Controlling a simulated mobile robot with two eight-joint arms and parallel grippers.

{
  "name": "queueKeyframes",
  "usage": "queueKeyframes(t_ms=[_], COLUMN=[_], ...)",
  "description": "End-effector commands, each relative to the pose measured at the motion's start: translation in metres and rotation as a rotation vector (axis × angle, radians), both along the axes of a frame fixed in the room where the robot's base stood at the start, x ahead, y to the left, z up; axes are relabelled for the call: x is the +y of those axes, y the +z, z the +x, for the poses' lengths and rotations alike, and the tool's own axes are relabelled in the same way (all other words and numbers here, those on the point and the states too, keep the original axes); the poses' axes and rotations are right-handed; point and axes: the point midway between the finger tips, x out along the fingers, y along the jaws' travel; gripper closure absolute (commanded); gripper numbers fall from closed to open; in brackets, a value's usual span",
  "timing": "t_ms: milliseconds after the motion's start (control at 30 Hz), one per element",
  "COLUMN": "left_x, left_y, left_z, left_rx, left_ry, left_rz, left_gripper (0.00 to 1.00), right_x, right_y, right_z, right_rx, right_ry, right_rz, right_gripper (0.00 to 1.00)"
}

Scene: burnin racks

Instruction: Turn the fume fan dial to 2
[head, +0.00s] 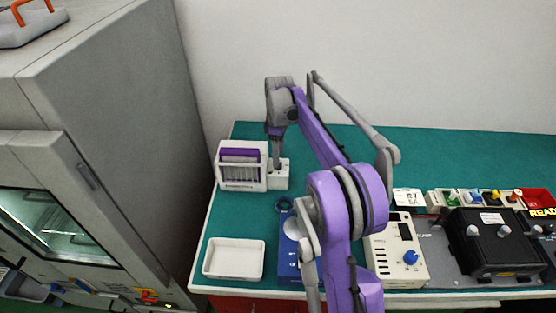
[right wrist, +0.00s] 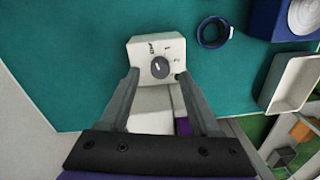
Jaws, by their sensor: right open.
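The fume fan dial (right wrist: 160,67) is a dark grey round knob on a small white box (right wrist: 143,48) in the right wrist view. Printed marks, an off label and what look like 1 and 2, sit around it; I cannot tell surely which mark it points at. The same white box (head: 281,180) stands on the bench in the head view, with the knob hidden by my gripper. My right gripper (right wrist: 157,77) is open, its fingers on either side of the box's front part; I cannot tell whether they touch. It comes down from above in the head view (head: 277,153). My left gripper is not in view.
A white rack with purple cards (head: 240,183) stands directly left of the box. A dark blue ring (head: 284,204), a white tray (head: 234,272) and a blue device (head: 287,268) lie nearer. A beige unit with a blue knob (head: 383,262) is right. A grey cabinet (head: 110,120) stands left.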

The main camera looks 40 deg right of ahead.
Motion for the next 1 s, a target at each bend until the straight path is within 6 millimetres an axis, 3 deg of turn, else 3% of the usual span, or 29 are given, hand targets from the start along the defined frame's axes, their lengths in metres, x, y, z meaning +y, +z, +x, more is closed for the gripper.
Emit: queueKeyframes(t_ms=[200,533,867,900,1000], left_x=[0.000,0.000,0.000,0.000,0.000], left_y=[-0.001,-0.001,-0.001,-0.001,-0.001], left_z=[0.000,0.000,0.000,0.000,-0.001], left_rx=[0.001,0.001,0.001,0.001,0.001], left_ry=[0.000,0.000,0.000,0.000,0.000], left_rz=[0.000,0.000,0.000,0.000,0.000], left_gripper=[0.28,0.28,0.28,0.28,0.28], right_x=[0.001,0.001,0.001,0.001,0.001], right_y=[-0.022,-0.025,-0.025,-0.025,-0.025], right_z=[0.000,0.000,-0.001,-0.001,-0.001], right_rx=[0.000,-0.001,-0.001,-0.001,-0.001], right_ry=[0.000,-0.001,-0.001,-0.001,-0.001], right_rz=[0.000,-0.001,-0.001,-0.001,-0.001], right_gripper=[0.36,0.36,0.96,1.00,1.00])
